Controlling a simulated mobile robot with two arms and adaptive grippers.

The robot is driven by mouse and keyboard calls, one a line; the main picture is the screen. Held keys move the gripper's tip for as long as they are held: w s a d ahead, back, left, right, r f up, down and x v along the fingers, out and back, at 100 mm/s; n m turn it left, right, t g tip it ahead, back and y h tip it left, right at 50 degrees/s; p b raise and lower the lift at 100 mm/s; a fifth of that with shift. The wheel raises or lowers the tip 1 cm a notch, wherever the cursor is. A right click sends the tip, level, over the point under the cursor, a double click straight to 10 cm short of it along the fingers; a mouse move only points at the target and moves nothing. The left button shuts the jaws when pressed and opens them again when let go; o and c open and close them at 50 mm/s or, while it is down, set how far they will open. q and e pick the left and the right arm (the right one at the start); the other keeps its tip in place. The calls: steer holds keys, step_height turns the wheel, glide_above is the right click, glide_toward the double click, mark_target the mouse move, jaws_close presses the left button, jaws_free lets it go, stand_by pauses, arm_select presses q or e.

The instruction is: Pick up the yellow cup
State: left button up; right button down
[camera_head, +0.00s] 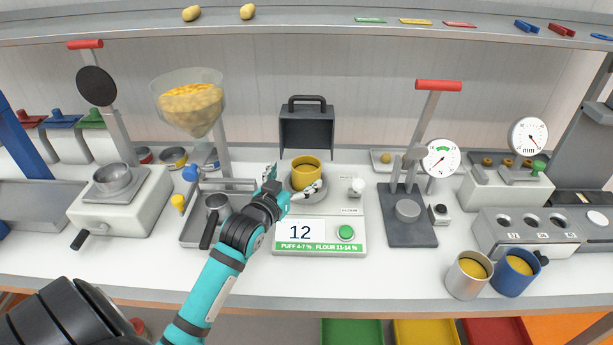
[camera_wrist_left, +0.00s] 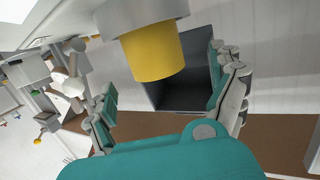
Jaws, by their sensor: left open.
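The yellow cup (camera_head: 306,173) stands upright on the round metal plate (camera_head: 297,193) of the white weighing device (camera_head: 320,236), whose display reads 12. My left gripper (camera_head: 297,184) is open at the device, with one finger on the left of the cup and the other in front of it to the right. In the left wrist view the yellow cup (camera_wrist_left: 153,52) shows beyond and between the spread fingers of the left gripper (camera_wrist_left: 165,95). I cannot tell whether a finger touches it. My right gripper is not in view.
A dark open lid (camera_head: 306,132) stands behind the cup. A hopper (camera_head: 188,103) of yellow pieces is on the left, and a red-handled press (camera_head: 408,207) on the right. A grey mug (camera_head: 466,276) and a blue mug (camera_head: 514,274) stand at the front right.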

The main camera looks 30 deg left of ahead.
mark_target(311, 159)
arm_select(q)
steer(key=shift+w, duration=0.55)
steer(key=x, duration=0.1)
steer(key=p+x, duration=0.1)
steer(key=x, duration=0.2)
steer(key=shift+w+d+r+p, duration=0.1)
steer(key=shift+w+r+p, duration=0.2)
steer(key=shift+r+p, duration=0.1)
steer(key=shift+w+f, duration=0.15)
steer(key=shift+w, duration=0.2)
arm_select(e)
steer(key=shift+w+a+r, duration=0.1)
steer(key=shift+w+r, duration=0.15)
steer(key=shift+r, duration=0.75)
arm_select(q)
steer(key=shift+s, duration=0.1)
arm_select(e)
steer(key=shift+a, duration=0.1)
arm_select(q)
steer(key=c, duration=1.3)
steer(key=shift+c, duration=0.6)
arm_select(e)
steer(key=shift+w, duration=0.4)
